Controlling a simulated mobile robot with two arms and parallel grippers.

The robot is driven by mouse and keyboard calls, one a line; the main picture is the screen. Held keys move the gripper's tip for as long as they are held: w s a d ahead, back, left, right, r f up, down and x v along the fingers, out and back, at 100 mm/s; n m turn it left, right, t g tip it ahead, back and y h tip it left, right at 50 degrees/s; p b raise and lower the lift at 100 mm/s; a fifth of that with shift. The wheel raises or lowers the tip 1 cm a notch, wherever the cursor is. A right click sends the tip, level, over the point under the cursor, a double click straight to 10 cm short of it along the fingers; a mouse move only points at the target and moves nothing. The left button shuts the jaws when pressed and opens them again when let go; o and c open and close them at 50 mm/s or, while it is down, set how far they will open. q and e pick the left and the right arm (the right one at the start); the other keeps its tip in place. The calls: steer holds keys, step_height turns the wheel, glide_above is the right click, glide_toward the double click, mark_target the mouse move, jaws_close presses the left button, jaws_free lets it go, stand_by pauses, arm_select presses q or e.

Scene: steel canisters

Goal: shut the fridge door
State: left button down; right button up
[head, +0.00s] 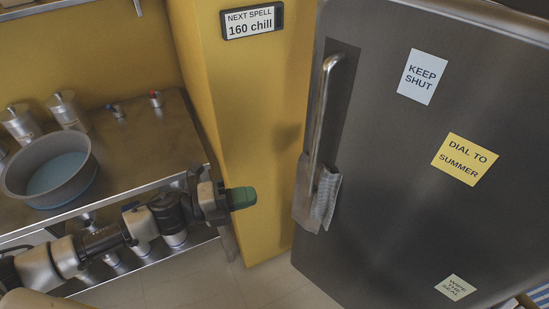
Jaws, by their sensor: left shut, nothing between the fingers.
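The fridge door (390,190) is a large dark steel panel filling the right of the head view. It bears two white notes and a yellow note. Its long bar handle (323,110) runs down near the left edge, with a grey cloth (317,197) hanging at its lower end. The fridge interior does not show, and I cannot tell how far the door stands open. My left gripper (247,198), with green fingertips, is shut and empty. In the picture it is left of the handle and cloth, apart from them, in front of the yellow pillar. My right gripper is out of view.
A steel bench (150,140) on the left carries a grey basin (48,168) of bluish liquid and steel canisters (68,110). A yellow pillar (245,110) with a sign (252,21) stands between bench and door. Bare floor (200,278) shows below.

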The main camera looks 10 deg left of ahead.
arm_select(q)
steer(key=w+a+p+x, duration=0.1)
steer(key=w+p+x, duration=0.1)
steer(key=x, duration=1)
steer(key=shift+w+d+p, duration=0.25)
steer(key=shift+d+p, duration=0.05)
steer(key=shift+p, duration=0.45)
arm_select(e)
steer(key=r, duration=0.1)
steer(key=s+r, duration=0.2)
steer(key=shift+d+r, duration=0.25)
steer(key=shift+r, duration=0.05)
arm_select(q)
steer(key=shift+r, duration=0.1)
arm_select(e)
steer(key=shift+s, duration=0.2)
